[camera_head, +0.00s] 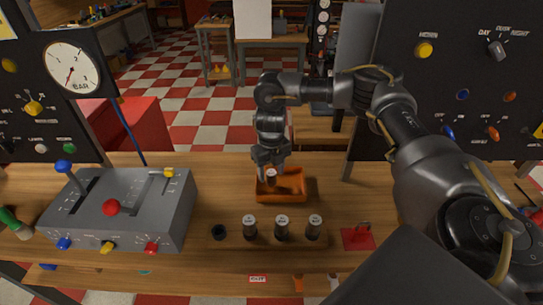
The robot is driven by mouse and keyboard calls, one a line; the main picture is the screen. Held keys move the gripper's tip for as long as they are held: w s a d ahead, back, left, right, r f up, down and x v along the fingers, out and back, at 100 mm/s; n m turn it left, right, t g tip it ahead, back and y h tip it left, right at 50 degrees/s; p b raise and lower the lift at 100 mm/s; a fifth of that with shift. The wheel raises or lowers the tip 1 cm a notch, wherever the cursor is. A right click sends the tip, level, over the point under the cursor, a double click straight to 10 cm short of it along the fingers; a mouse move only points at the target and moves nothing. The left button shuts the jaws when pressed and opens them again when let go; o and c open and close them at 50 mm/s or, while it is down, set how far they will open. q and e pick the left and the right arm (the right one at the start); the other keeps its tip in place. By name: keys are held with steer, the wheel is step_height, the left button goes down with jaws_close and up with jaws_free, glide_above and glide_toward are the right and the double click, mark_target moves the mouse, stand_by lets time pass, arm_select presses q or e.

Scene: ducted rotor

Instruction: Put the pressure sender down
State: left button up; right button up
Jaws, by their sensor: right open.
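An orange tray (294,184) stands on the wooden bench, behind the row of senders. A small dark cylinder with a lighter top, which looks like the pressure sender (271,178), is upright in the tray's left part. My right gripper (271,170) points down over the tray, open, with its fingertips about the top of this cylinder. Whether a fingertip touches it, I cannot tell. Three similar senders (282,229) stand upright in a wooden rack (266,240) nearer to me. The rack's leftmost socket (218,232) looks dark and empty. My left gripper is not in view.
A grey lever box (150,215) with coloured knobs stands at the left. A red plate with a padlock-like piece (358,237) lies right of the rack. Dark panels (445,65) rise at both sides. The bench (225,175) is clear left of the tray.

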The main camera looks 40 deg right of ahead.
mark_target(271, 172)
step_height(271, 172, up, 10)
steer(key=shift+r+p, duration=0.2)
steer(key=shift+p, duration=0.15)
stand_by(0.4)
